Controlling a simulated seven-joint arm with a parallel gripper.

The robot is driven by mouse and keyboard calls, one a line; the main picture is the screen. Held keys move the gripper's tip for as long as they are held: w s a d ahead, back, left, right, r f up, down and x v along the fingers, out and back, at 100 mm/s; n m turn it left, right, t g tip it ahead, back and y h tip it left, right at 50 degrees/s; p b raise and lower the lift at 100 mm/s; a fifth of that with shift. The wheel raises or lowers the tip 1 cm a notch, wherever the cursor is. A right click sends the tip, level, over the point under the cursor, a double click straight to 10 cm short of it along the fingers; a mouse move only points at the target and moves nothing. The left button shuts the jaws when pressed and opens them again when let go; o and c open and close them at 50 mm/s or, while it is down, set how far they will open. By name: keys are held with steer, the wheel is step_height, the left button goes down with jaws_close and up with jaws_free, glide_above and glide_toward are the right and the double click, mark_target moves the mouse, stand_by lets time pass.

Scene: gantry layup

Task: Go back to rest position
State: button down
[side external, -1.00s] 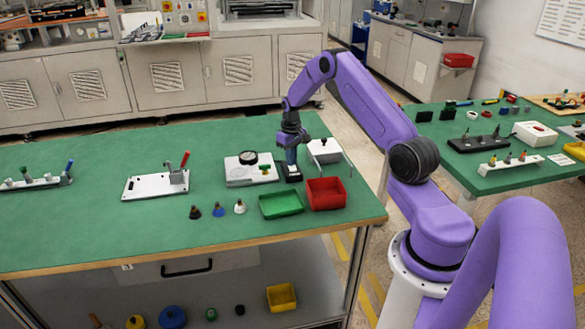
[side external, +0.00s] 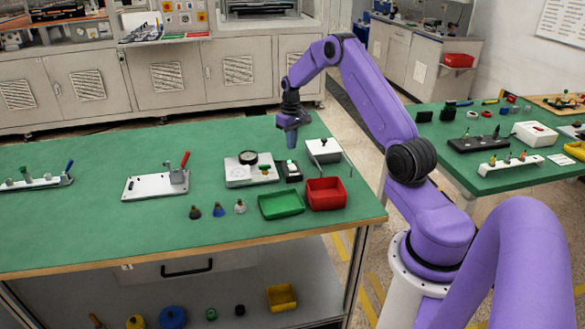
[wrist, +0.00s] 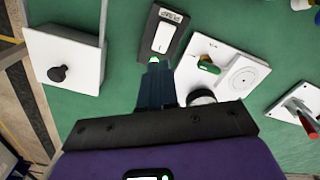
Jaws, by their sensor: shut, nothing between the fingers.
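My gripper (side external: 291,145) is above the green table (side external: 100,222), at the far end of a purple arm. It is shut with nothing between its fingers. In the wrist view my gripper (wrist: 154,66) points toward a black box with a white rocker switch (wrist: 165,34) and a label.
A white plate with a dial (side external: 240,178), a white box (side external: 323,151), a green tray (side external: 262,208) and a red bin (side external: 343,194) surround the switch box. Three small cones and a clamp plate (side external: 140,187) lie to the left. Air above the table is clear.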

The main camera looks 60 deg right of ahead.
steer(key=shift+r, duration=0.15)
steer(key=s+a+r+n, duration=0.1)
steer(key=a+r+n, duration=0.25)
steer(key=a, duration=0.75)
steer(key=s+a+r+n, duration=0.15)
steer(key=a+r, duration=0.35)
steer(key=a, duration=0.6)
steer(key=s+a+r+n, duration=0.4)
steer(key=s+a, duration=0.7)
steer(key=a, duration=0.1)
steer(key=s+a+n, duration=0.2)
steer(key=s+n, duration=0.4)
steer(key=s, duration=1.5)
steer(key=shift+s+r+n, duration=0.2)
steer(key=shift+r+n, duration=0.1)
steer(key=shift+r, duration=0.05)
